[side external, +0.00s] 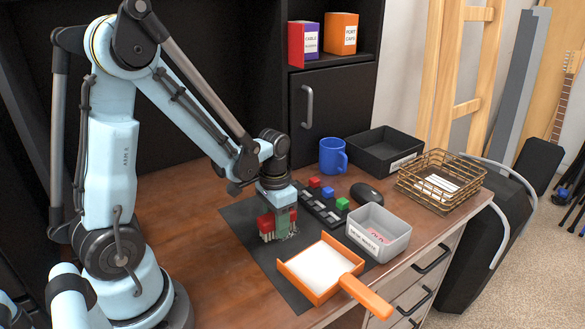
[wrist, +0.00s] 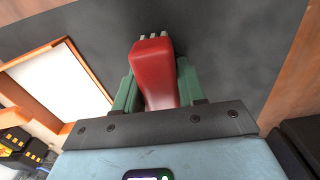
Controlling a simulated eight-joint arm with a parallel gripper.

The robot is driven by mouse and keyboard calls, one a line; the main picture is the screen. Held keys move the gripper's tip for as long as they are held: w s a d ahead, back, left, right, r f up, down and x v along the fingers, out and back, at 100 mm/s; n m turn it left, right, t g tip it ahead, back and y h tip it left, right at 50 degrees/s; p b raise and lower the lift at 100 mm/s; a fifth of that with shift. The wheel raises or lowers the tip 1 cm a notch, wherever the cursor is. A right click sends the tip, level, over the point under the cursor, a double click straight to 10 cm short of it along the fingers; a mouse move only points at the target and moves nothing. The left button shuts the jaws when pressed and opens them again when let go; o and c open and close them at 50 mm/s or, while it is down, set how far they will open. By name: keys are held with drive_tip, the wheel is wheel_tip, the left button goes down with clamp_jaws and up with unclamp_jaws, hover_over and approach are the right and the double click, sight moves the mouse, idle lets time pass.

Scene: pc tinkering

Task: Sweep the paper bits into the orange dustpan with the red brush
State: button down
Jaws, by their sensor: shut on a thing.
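My gripper (side external: 281,216) is shut on the red brush (side external: 266,223), low over the dark mat. In the wrist view, the brush's red handle (wrist: 152,68) lies between my green fingers (wrist: 156,88), with pale bristle tips beyond it. The bristles point down at the mat; I cannot tell whether they touch it. The orange dustpan (side external: 288,272) lies on the mat in front and to the right of the brush, its handle toward the front edge. Its pale inside (wrist: 65,88) shows at left in the wrist view. I cannot make out separate paper bits; any near the bristles are hidden or too small.
A grey labelled bin (side external: 394,229) with pink pieces stands right of the dustpan. Behind are a dark keyboard strip with coloured blocks, a black mouse (side external: 366,194), a blue mug (side external: 332,156), a black tray (side external: 381,149) and a wire basket (side external: 432,190). The mat (side external: 243,225) is bare left of the brush.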

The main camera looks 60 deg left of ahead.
drive_tip(key=shift+s, duration=0.75)
drive_tip(key=shift+w, duration=1.2)
drive_tip(key=shift+s+f, duration=0.15)
drive_tip(key=shift+s, duration=1.05)
drive_tip(key=shift+w, duration=1.2)
drive_tip(key=shift+s, duration=1.3)
drive_tip(key=shift+w+r, duration=0.15)
drive_tip(key=shift+r, duration=0.75)
